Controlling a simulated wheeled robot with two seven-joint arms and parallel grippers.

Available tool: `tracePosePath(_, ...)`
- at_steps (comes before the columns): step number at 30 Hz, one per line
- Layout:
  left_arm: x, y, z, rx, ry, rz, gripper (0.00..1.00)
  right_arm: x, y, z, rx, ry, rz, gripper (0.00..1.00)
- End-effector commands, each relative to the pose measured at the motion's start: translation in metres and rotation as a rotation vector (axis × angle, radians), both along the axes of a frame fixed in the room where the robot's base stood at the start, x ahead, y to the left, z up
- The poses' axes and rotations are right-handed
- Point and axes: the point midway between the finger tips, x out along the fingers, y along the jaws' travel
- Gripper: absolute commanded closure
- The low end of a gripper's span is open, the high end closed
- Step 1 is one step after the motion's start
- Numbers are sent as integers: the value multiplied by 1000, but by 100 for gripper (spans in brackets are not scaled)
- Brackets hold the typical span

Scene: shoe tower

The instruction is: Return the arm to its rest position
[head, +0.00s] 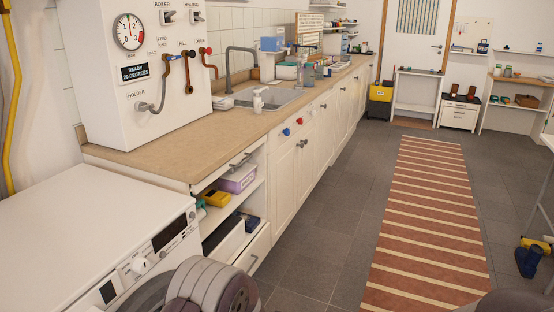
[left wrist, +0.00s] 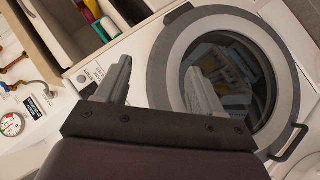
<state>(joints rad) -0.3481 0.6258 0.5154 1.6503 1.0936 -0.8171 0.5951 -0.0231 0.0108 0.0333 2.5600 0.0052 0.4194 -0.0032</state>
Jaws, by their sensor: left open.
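My left gripper (left wrist: 158,88) shows in the left wrist view with its two grey fingers spread apart and nothing between them. It is in front of a white washing machine (left wrist: 140,50), whose round grey-rimmed door (left wrist: 162,70) looks shut; one finger overlaps the dark door glass. In the head view my left arm is at the bottom, in front of the washing machine (head: 95,225), and its gripper is hidden. My right gripper is not in either view.
A white boiler unit (head: 140,70) stands on the wooden counter (head: 190,140) above open shelves holding a purple-and-white box (head: 238,178). A striped rug (head: 430,200) runs along the clear grey floor. A blue-and-yellow object (head: 530,258) is on the right.

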Motion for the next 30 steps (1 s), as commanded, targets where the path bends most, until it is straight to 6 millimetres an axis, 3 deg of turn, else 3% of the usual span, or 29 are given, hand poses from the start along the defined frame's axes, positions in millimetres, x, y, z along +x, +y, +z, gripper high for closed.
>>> tracePosePath(2, -33, -34, -5, 33, 299, -411, 33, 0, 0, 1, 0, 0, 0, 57)
tracePosePath(3, -63, -44, -4, 63, 444, -618, 33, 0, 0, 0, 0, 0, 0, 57)
tracePosePath(5, -113, -47, 3, 111, 626, -884, 33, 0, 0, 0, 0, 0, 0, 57)
tracePosePath(6, -143, -43, 9, 141, 721, -1017, 33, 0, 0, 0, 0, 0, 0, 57)
tracePosePath(9, -205, -24, 26, 201, 899, -1252, 33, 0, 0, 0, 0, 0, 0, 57)
tracePosePath(12, -256, 3, 48, 256, 1024, -1391, 33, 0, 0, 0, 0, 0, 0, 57)
tracePosePath(14, -278, 22, 65, 299, 1052, -1411, 33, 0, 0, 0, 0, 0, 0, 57)
tracePosePath(16, -269, 42, 94, 336, 960, -1312, 33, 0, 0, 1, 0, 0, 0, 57)
tracePosePath(17, -270, 39, 122, 330, 974, -1329, 33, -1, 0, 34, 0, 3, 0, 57)
tracePosePath(18, -271, 38, 140, 328, 979, -1335, 33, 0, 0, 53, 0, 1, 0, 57)
tracePosePath(27, -270, 37, 261, 326, 978, -1334, 33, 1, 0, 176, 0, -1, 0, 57)
tracePosePath(30, -270, 37, 290, 325, 978, -1333, 33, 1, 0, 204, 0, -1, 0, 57)
